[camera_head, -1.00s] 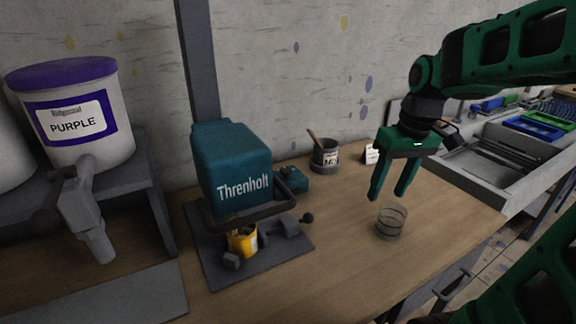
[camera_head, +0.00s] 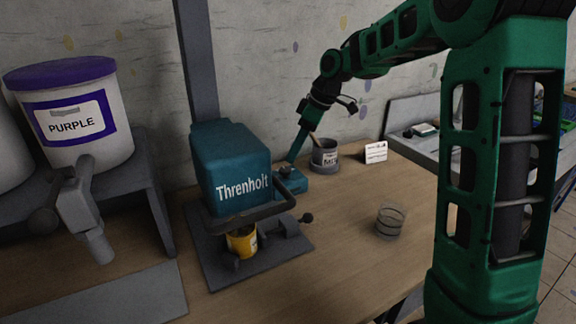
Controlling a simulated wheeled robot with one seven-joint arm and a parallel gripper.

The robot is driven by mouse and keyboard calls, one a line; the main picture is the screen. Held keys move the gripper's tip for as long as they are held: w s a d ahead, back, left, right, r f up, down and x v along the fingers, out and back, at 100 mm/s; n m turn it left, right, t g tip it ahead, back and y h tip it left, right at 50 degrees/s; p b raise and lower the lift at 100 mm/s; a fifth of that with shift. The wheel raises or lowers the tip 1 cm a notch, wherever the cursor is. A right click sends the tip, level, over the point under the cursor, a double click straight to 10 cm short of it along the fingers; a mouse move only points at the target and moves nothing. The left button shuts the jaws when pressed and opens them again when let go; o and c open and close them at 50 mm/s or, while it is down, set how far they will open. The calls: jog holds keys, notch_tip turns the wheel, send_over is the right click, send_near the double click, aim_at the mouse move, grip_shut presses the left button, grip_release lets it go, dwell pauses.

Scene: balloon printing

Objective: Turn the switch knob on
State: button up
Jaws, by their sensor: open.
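The teal switch box (camera_head: 318,187) sits on the table just right of the teal Threnholt machine (camera_head: 232,165). Its small dark knob (camera_head: 285,171) is on top, partly hidden by my gripper. My gripper (camera_head: 292,160) points down at the switch box with its fingertips at or just above the knob. The fingers overlap in this view, so the gap between them is hidden. I cannot tell whether they touch the knob. A yellow can (camera_head: 242,241) stands in the machine's base.
A dark mug (camera_head: 325,160) with a wooden stick stands right behind my gripper, with a white card (camera_head: 375,152) beside it. A clear cup (camera_head: 390,221) stands on the table (camera_head: 345,260). A purple-lidded bucket (camera_head: 75,115) is at left.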

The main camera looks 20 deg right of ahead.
aim_at(286, 169)
jog(key=x, duration=0.6)
jog(key=shift+f, duration=0.3)
jog(key=c, duration=1.1)
